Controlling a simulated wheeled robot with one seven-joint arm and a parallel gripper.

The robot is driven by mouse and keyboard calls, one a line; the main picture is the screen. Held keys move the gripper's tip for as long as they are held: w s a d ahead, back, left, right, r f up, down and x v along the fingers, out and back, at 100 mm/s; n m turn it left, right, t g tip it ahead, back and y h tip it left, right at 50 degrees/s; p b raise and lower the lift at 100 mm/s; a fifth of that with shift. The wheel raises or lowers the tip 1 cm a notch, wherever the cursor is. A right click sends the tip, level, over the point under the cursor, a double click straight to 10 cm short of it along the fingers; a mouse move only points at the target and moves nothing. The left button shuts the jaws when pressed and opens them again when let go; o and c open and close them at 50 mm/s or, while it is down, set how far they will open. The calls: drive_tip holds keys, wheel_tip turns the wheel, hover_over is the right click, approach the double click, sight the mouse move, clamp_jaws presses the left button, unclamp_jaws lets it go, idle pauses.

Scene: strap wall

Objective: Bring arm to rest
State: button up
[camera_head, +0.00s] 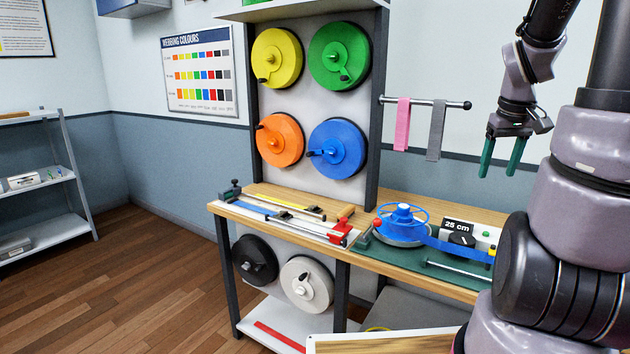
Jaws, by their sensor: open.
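My gripper (502,157) is at the upper right of the head view, its two green fingers pointing down and spread apart. Nothing shows between the fingers. It hangs in the air in front of the wall, above the right part of the workbench (387,199). My arm fills the right side of the view and hides the right end of the bench.
Yellow (278,58), green (340,55), orange (281,139) and blue (338,148) reels hang on the panel. A rail (451,104) with pink and grey straps is left of my gripper. A blue winder (403,214) and a "25 cm" device (459,233) stand below.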

drive_tip(key=s+a+r+m+t+y, duration=0.1)
drive_tip(key=s+a+r+t, duration=0.1)
drive_tip(key=s+a+r, duration=0.3)
drive_tip(key=s+a+r+m+t+y, duration=0.2)
drive_tip(key=s+a+r, duration=0.2)
drive_tip(key=a, duration=0.9)
wheel_tip(320, 180, up, 3)
drive_tip(key=shift+s+a+r, duration=0.1)
drive_tip(key=shift+s+a, duration=0.15)
drive_tip(key=shift+s, duration=0.1)
